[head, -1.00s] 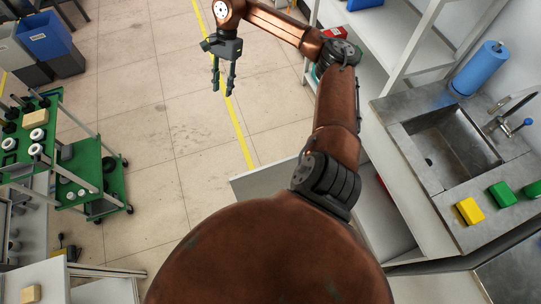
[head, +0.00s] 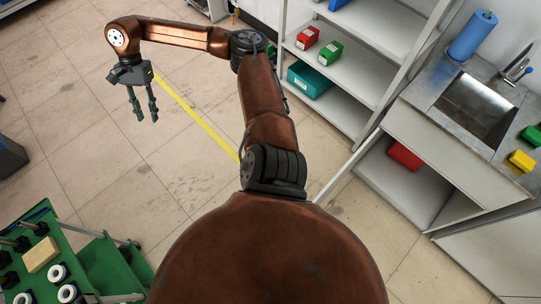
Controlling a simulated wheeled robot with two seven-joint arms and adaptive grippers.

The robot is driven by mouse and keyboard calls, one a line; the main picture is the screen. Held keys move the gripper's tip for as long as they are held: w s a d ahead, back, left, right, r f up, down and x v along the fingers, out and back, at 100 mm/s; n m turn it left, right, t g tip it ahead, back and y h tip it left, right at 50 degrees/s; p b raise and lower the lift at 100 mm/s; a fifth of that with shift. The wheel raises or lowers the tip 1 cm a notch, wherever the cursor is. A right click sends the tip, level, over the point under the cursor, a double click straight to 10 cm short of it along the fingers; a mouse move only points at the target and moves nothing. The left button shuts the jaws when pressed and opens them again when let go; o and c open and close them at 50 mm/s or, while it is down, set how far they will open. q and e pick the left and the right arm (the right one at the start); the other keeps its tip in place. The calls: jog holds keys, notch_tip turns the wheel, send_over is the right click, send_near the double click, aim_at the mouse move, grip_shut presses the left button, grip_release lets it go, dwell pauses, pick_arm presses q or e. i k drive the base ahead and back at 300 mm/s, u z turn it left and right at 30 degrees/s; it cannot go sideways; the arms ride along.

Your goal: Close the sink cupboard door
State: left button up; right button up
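The sink cupboard (head: 403,190) stands at the right under the steel sink (head: 475,108). Its front is open and shows a pale interior with a red box (head: 404,154) inside. A thin pale strip (head: 337,184), which looks like the edge of the open cupboard door, shows beside my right arm; the rest of it is hidden. My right gripper (head: 143,112) hangs over bare floor at the upper left, far from the cupboard. Its two fingers are apart with nothing between them. My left gripper is out of view.
A white shelf unit (head: 375,84) with red, green and teal boxes stands left of the sink counter. A green trolley (head: 108,268) with parts is at the lower left. Blue paper roll (head: 473,37) and yellow block (head: 522,160) stand on the counter. Floor around the gripper is clear.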

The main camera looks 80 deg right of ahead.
aim_at(327, 186)
jog(key=z, duration=1.1)
